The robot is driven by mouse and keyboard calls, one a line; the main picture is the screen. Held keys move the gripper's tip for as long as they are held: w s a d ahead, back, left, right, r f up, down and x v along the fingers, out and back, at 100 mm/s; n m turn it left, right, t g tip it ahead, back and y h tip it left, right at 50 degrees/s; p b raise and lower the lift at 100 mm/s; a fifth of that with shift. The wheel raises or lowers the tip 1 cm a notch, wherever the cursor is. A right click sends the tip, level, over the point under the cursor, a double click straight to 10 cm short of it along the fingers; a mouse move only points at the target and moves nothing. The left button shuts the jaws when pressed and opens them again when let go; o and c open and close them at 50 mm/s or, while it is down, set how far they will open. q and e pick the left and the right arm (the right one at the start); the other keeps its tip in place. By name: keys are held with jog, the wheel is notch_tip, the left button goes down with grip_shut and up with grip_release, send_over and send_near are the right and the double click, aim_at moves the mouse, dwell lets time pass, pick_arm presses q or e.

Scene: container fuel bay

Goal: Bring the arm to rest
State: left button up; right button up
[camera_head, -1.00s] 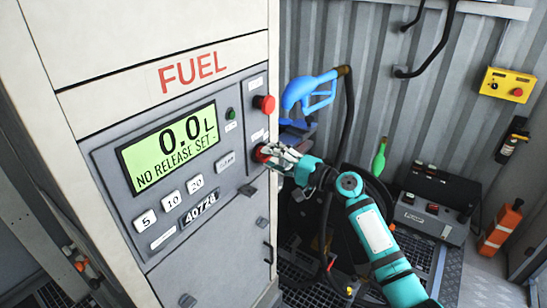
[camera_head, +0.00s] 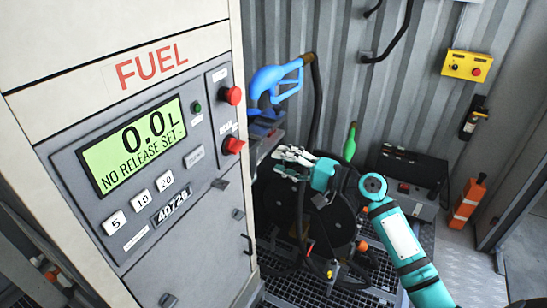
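My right arm reaches in from the lower right. Its gripper (camera_head: 284,161) is off the fuel panel, to the right of the lower red knob (camera_head: 233,146), with a clear gap between them. Its pale fingers look spread, with nothing visible between them. The fuel dispenser (camera_head: 120,30) stands at the left. Its green display (camera_head: 134,148) reads 0.0 L and "NO RELEASE SET". My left gripper cannot be made out in the picture.
A red button (camera_head: 232,95) sits above the knob. A blue nozzle (camera_head: 270,80) hangs beside the dispenser, with a black hose near my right gripper. Behind are a dark reel (camera_head: 318,215), a green bottle (camera_head: 349,145) and a yellow box (camera_head: 467,65) on the wall.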

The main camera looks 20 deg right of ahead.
dwell(0.5)
notch_tip(320, 180, down, 22)
jog(key=d+f+g+h+b, duration=0.1)
jog(key=d+g+h, duration=0.15)
jog(key=h, duration=0.25)
jog(key=s+f+n+g+h, duration=0.1)
jog(key=s+f, duration=0.3)
jog(key=f, duration=0.4)
jog(key=s+f+g+h, duration=0.1)
jog(key=s+f+g, duration=0.1)
jog(key=s+f, duration=0.35)
jog(key=s+f+n+g+h, duration=0.1)
jog(key=s+f+h, duration=0.15)
jog(key=f, duration=0.65)
jog(key=s+a+f+n+g+b, duration=0.2)
jog(key=s+f+n+g, duration=0.25)
jog(key=s+f, duration=1.3)
jog(key=s+a+f+n, duration=0.1)
jog(key=s+n, duration=0.1)
jog(key=s, duration=0.5)
jog(key=s+a+f+n+g+h, duration=0.1)
jog(key=s+a+f+n, duration=0.1)
jog(key=s, duration=0.5)
jog(key=s+a+f+n+g, duration=0.1)
jog(key=s+f+n, duration=0.1)
jog(key=s, duration=0.5)
jog(key=shift+a+f+b, duration=0.15)
jog(key=shift+a+b, duration=0.15)
jog(key=shift+a, duration=0.1)
jog(key=shift+n+h, duration=0.25)
